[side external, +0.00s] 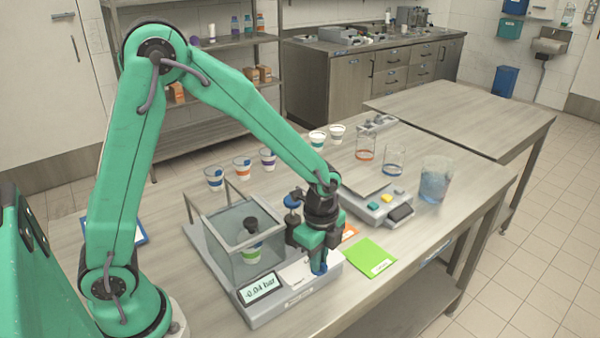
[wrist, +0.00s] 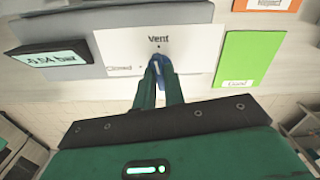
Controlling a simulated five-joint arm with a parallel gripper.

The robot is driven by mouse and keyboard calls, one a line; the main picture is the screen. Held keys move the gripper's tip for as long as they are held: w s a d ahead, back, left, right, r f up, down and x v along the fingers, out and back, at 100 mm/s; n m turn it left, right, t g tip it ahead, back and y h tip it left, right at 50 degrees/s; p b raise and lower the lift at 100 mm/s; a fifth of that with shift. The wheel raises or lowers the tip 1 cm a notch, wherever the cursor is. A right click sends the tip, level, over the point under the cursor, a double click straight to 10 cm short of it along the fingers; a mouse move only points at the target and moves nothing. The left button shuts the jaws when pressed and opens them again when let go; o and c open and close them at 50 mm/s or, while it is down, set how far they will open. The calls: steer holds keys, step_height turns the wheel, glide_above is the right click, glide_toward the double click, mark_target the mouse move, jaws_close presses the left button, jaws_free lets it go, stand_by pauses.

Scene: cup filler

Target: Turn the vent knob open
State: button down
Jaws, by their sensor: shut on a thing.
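The blue vent knob (wrist: 160,60) is on a white panel (wrist: 115,45) marked "Vent", with "Closed" printed at lower left. My gripper (wrist: 159,75) is shut on the knob, one green finger on each side. In the wrist view the knob's bar points roughly up and down the picture, away from the "Closed" label. The fingers hide part of the knob, and no open label can be read. In the side view my gripper (side external: 319,268) is low over the panel (side external: 298,274) at the front of the device. The device's display (side external: 261,289) reads about -0.04 bar.
A clear chamber (side external: 222,250) with a cup inside stands left of my gripper. A green "Good" card (side external: 371,257) and an orange card (side external: 349,232) lie to the right. A scale (side external: 376,204), glass beakers (side external: 393,160) and several cups (side external: 268,158) stand behind.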

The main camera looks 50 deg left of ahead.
steer(key=shift+r+m, duration=0.1)
steer(key=shift+m, duration=0.9)
steer(key=c, duration=1.5)
jaws_free()
steer(key=shift+r, duration=3.85)
steer(key=shift+r, duration=0.1)
